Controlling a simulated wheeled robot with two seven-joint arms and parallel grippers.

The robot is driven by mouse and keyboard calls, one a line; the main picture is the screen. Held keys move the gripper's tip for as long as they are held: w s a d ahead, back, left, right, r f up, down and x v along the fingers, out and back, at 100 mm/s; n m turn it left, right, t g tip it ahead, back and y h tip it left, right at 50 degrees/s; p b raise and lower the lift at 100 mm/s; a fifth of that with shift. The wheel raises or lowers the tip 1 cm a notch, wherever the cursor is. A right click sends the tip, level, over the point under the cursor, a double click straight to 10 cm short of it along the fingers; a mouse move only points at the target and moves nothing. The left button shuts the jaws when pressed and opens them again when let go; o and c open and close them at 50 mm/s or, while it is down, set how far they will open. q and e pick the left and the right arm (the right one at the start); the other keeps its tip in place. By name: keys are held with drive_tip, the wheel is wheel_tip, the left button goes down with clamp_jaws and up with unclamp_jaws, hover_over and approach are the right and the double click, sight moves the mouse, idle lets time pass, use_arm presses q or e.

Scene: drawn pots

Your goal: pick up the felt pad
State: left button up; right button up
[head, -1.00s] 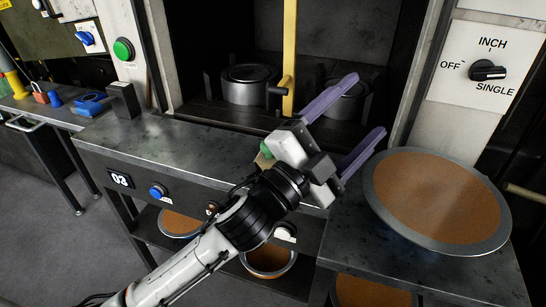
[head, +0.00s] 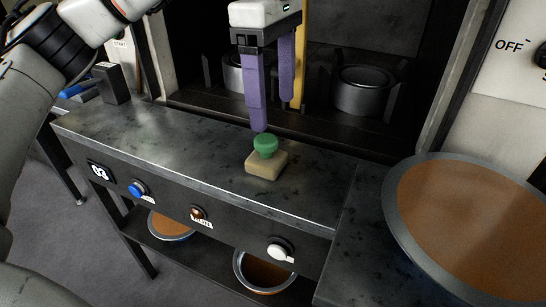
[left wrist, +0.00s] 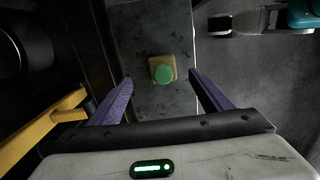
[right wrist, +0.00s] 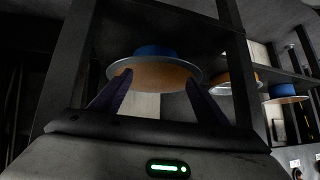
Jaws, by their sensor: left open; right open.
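The felt pad (head: 267,163) is a small beige block with a green knob on top. It lies on the dark metal bench top (head: 190,137), and it also shows in the left wrist view (left wrist: 163,71) beyond and between the fingers. My left gripper (head: 270,108) is open and empty, with purple fingers pointing down above and just behind the pad, apart from it. In the left wrist view the left gripper (left wrist: 160,84) has its fingers wide apart. My right gripper (right wrist: 157,85) is open and shows only in the right wrist view, below the shelves.
A large pan with an orange-brown face (head: 465,220) stands on the right. Metal pots (head: 362,90) and a yellow bar (head: 299,75) are behind the bench. Pans (head: 265,270) sit on the lower shelf. The bench top around the pad is mostly clear.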

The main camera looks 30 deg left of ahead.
sight(266, 139)
use_arm(q)
drive_tip(key=shift+w+a+y, duration=0.25)
drive_tip(key=shift+a+y, duration=0.05)
drive_tip(key=shift+a, duration=0.5)
drive_tip(key=shift+a+f, duration=0.1)
drive_tip(key=shift+f, duration=0.25)
drive_tip(key=f, duration=0.3)
drive_tip(key=shift+s+f+b, duration=0.2)
drive_tip(key=shift+f+b, duration=0.05)
drive_tip(key=shift+b, duration=0.15)
drive_tip(key=f, duration=0.4)
drive_tip(key=shift+s+d+f+b, duration=0.2)
drive_tip(key=shift+s+d+b, duration=0.1)
drive_tip(key=shift+d+b, duration=0.05)
drive_tip(key=shift+f, duration=0.6)
drive_tip(key=c, duration=1.2)
use_arm(e)
drive_tip(key=shift+w+f, duration=0.25)
drive_tip(key=shift+f, duration=0.5)
